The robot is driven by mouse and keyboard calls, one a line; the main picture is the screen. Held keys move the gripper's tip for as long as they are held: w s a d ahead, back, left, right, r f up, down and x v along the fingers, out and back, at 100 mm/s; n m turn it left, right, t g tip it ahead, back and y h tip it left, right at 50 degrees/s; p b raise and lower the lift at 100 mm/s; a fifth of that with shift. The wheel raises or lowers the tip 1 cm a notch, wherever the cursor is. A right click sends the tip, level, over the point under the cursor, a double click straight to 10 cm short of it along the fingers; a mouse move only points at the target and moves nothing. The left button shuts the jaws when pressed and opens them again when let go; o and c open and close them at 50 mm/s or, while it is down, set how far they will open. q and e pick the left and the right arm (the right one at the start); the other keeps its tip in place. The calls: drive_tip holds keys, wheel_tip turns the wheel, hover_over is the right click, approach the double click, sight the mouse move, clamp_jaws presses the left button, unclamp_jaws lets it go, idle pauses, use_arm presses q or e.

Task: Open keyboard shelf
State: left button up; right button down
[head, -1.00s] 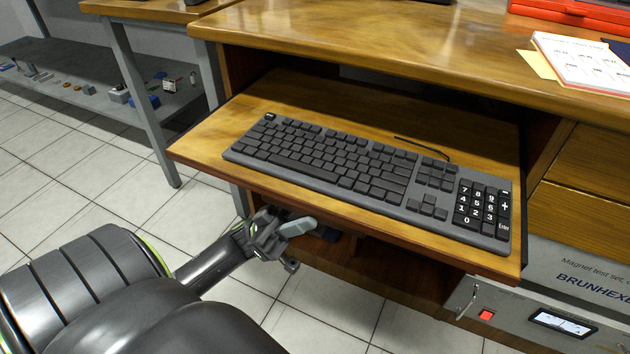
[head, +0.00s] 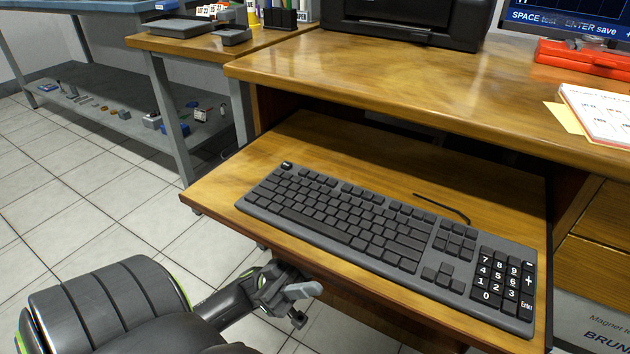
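The wooden keyboard shelf (head: 222,189) sticks out from under the desk (head: 400,75) in the head view. A dark grey keyboard (head: 380,240) lies on it, with a short black cable behind. My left gripper (head: 300,303) is just in front of and below the shelf's front edge, left of its middle. One grey finger shows clearly and the other is partly hidden, so I cannot tell its opening or whether it touches the shelf. My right gripper is not in view.
Wooden drawers (head: 597,222) and a grey instrument box (head: 590,318) are right of the shelf. A black printer (head: 405,22), a red case (head: 580,58) and papers (head: 600,112) are on the desk. Tiled floor (head: 90,215) is clear at left.

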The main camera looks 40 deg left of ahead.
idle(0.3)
use_arm(q)
drive_tip(key=shift+v, duration=8.7)
drive_tip(key=shift+w, duration=0.1)
